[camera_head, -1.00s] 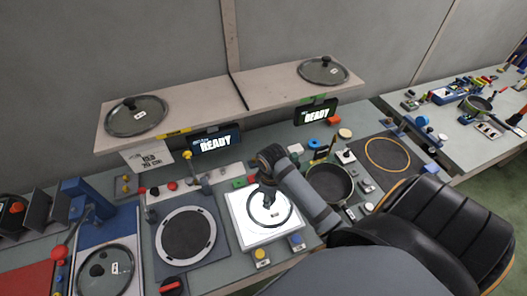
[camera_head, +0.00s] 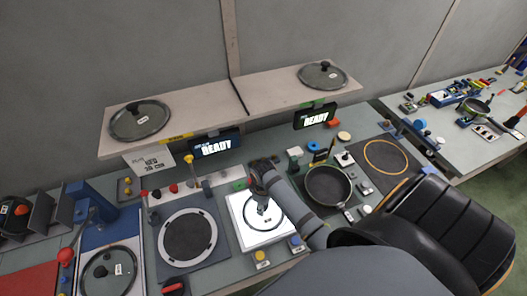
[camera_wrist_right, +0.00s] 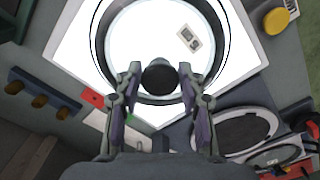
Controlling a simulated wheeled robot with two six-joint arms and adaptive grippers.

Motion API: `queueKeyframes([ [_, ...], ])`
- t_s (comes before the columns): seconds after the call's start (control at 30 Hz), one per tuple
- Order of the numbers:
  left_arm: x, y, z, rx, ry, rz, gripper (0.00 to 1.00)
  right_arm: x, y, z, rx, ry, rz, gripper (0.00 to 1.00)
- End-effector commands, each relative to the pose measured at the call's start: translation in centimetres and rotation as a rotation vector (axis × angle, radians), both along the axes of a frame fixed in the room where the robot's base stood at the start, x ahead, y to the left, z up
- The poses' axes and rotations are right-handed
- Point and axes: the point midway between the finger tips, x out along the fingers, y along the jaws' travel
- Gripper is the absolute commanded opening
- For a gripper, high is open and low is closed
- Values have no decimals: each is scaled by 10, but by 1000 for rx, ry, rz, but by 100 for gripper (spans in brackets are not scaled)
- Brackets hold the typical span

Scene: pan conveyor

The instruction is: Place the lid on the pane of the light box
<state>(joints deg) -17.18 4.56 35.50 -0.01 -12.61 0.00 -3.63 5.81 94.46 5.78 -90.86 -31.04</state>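The light box (camera_head: 236,206) is a white square with a brightly lit pane, in the middle of the bench. The glass lid (camera_head: 282,213), a dark-rimmed ring, is over the pane; I cannot tell whether its rim touches. In the right wrist view the lid's rim (camera_wrist_right: 99,45) and small label (camera_wrist_right: 189,38) show against the white light box (camera_wrist_right: 75,40). My right gripper (camera_wrist_right: 159,78) has one finger on each side of the round black knob (camera_wrist_right: 158,77), apparently closed on it. In the head view my right gripper (camera_head: 263,208) comes down over the lid. My left gripper is not seen.
A pan (camera_head: 328,186) stands right of the light box, a round plate (camera_head: 188,236) lies left. Another lid (camera_head: 108,272) is at lower left. Two lids (camera_head: 140,121) (camera_head: 323,75) rest on the shelf (camera_head: 205,105) behind. Yellow and blue buttons (camera_head: 261,257) (camera_head: 296,242) are in front.

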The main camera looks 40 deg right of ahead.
Motion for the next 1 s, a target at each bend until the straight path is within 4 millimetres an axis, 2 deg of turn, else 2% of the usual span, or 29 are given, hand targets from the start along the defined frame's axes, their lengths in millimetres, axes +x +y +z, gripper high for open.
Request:
queueKeyframes([
  [0.03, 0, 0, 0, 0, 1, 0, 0, 0, 0, 0, 1, -1, 0, 49],
  [0.1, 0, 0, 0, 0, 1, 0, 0, 0, 0, 0, 1, -1, 0, 59],
  [0.47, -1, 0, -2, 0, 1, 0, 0, 1, 0, 5, 0, -2, 0, 59],
  [0.57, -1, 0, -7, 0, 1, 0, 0, 1, 0, 20, 0, -6, 0, 59],
  [0.9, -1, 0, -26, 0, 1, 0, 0, 1, 0, 99, -1, -6, 1, 59],
  [1.0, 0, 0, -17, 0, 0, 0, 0, 0, 0, 116, 0, -2, 0, 59],
])
